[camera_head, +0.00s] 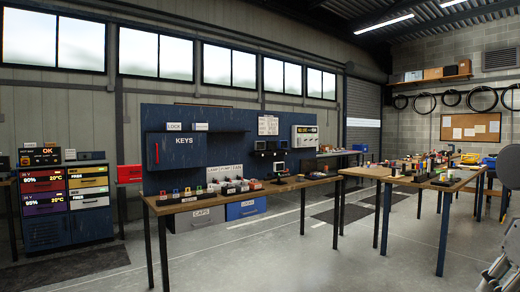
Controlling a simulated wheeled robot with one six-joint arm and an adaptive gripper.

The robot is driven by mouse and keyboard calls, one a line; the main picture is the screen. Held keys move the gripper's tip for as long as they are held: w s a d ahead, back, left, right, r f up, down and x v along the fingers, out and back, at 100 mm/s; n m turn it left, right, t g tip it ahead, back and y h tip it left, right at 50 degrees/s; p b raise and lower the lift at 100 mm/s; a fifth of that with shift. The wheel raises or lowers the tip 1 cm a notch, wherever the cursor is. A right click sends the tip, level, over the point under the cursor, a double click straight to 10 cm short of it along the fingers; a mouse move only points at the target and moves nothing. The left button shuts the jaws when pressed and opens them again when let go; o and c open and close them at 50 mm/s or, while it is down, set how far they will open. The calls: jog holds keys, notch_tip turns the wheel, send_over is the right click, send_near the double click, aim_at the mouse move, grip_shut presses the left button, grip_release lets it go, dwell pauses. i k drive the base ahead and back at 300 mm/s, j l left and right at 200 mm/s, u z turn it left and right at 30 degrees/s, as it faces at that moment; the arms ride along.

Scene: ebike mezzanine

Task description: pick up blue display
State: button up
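Grey rounded parts of my arm show at the lower right edge. My gripper does not show, and nothing is seen held.
A second table (440,181) with many small items stands at right. Blue and grey bins (246,208) sit under the near table. The concrete floor (300,262) in front is clear.

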aim_at(282, 145)
jog(key=i+z, duration=0.25)
jog(key=i, duration=2.3)
jog(key=i+l+z, duration=0.1)
jog(key=i+z, duration=0.2)
jog(key=i, duration=0.6)
jog(key=i+j+z, duration=0.15)
jog(key=i+z, duration=0.15)
jog(key=i, duration=0.6)
jog(key=i+u, duration=0.25)
jog(key=i, duration=0.25)
jog(key=i+u, duration=0.3)
jog(key=i, duration=0.15)
jog(key=i+l+u, duration=0.25)
jog(key=i, duration=0.25)
